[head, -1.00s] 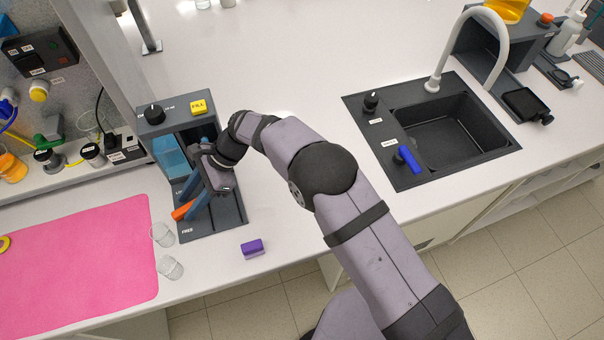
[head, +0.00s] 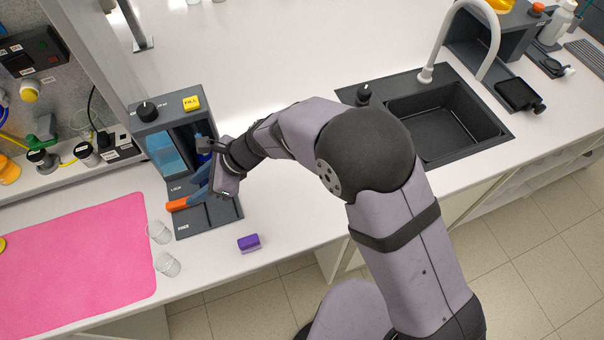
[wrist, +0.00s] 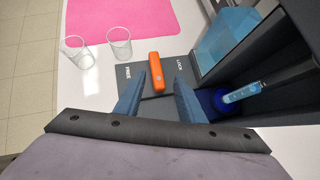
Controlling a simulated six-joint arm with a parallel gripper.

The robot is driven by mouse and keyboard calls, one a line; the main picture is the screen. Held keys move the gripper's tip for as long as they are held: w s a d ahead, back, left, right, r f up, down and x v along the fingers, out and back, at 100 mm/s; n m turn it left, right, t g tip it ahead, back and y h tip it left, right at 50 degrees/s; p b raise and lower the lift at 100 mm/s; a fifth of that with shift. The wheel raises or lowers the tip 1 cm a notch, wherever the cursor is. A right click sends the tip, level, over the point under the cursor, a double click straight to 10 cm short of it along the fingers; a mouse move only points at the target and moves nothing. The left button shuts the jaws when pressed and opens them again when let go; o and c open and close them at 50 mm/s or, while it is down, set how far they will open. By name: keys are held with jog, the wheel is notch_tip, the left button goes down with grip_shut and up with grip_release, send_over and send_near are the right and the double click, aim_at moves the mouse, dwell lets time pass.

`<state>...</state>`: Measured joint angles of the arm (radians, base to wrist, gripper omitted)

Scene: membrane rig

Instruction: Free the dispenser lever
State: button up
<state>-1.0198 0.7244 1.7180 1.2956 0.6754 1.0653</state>
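The dark dispenser (head: 160,119) stands at the left of the bench, with a black knob and a yellow FILL button on top. Its orange lever (head: 177,204) lies low at the front. In the wrist view the lever (wrist: 156,72) lies between the FREE label and the LOCK label. My gripper (head: 198,198) is at the dispenser's front. In the wrist view its two blue fingers (wrist: 159,76) are apart, one on each side of the lever, with visible gaps. Whether the fingertips are down at lever height is unclear.
Two clear glasses (head: 159,232) stand beside the dispenser, near a pink mat (head: 75,260). A purple block (head: 248,243) lies near the bench edge. Inside the bay is a blue piece with a light-blue tube (wrist: 240,92). A sink (head: 435,125) is at the right.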

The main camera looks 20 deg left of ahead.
jog(key=w+d+r+n+t, duration=0.1)
jog(key=w+d, duration=0.2)
jog(key=d, duration=0.4)
jog(key=w+d+r+n+t+h, duration=0.1)
jog(key=w+d+n, duration=0.1)
jog(key=w+d, duration=0.2)
jog(key=w+d+r+n+t+h, duration=0.1)
jog(key=w+d, duration=0.3)
jog(key=d, duration=0.7)
jog(key=shift+w+r+n+t+p, duration=0.25)
jog(key=shift+r+n+t+p, duration=0.15)
jog(key=shift+r, duration=0.1)
jog(key=m+g+b, duration=0.1)
jog(key=g+b, duration=0.4)
jog(key=g, duration=0.1)
send_near(178, 202)
jog(key=shift+d+f+y, duration=0.2)
jog(key=shift+f+y, duration=0.1)
jog(key=shift+f, duration=0.2)
jog(key=shift+s+a+m, duration=0.2)
jog(key=shift+a+m, duration=0.05)
jog(key=shift+m, duration=0.05)
jog(key=shift+p+x, duration=1.2)
jog(key=shift+x, duration=2.35)
